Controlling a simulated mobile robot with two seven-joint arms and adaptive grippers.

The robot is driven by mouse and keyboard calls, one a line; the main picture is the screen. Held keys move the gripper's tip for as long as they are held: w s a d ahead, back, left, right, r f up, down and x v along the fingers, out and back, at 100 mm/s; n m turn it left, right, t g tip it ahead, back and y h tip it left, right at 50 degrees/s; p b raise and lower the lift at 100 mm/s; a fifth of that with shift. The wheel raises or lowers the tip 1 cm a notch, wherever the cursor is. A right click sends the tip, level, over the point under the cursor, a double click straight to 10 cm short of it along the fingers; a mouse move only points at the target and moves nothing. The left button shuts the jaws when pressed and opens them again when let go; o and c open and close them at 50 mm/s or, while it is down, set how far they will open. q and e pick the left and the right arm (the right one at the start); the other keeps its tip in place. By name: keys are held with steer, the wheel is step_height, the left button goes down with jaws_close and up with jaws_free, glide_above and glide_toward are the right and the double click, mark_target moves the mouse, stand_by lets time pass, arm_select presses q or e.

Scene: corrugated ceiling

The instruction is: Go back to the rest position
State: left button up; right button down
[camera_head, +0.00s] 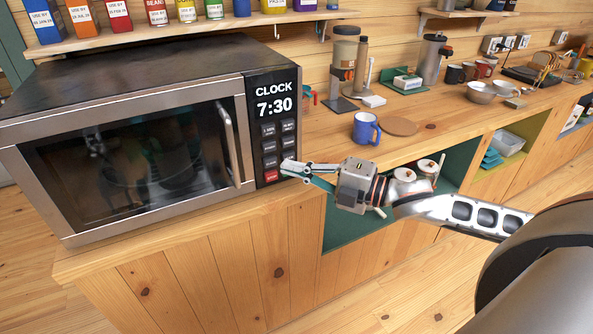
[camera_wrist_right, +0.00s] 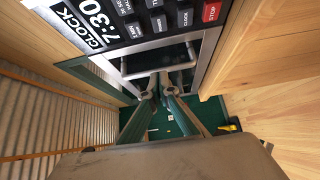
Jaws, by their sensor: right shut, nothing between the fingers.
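My right gripper (camera_head: 290,169) is shut and empty. In the head view its fingertips are close to the microwave's control panel, beside the red stop button (camera_head: 271,176); I cannot tell whether they touch. The wrist view also shows its two fingers (camera_wrist_right: 160,85) together, in front of the microwave's lower panel edge. The microwave (camera_head: 130,125) stands on the wooden counter with its door shut and its clock reading 7:30. The red stop button also shows in the wrist view (camera_wrist_right: 211,12). My left gripper is in neither view.
A blue mug (camera_head: 366,128) stands on the counter right of the microwave, near a round wooden board (camera_head: 399,126). Below my right arm is an open green compartment holding pots (camera_head: 428,169). A shelf (camera_head: 180,30) with coloured boxes runs above the microwave. Floor in front is clear.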

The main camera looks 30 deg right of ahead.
steer(key=s+a+f+m+h, duration=0.1)
steer(key=s+f+m+h, duration=0.35)
steer(key=f, duration=0.75)
steer(key=s+f+m+h, duration=0.1)
steer(key=s+f+m, duration=0.1)
steer(key=f+m, duration=0.75)
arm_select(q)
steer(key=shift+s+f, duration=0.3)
arm_select(e)
steer(key=s+a+f+m+g+h, duration=0.1)
steer(key=s+a+f+m, duration=0.2)
steer(key=s+f, duration=0.3)
steer(key=s+a+f+m+g+h, duration=0.1)
steer(key=s+a+f+m+g, duration=0.1)
steer(key=f, duration=0.8)
steer(key=s+a+m, duration=0.1)
steer(key=s+m, duration=0.1)
steer(key=s, duration=0.1)
steer(key=shift+s+f+g, duration=0.25)
steer(key=shift+s+g, duration=0.05)
steer(key=shift+s, duration=0.1)
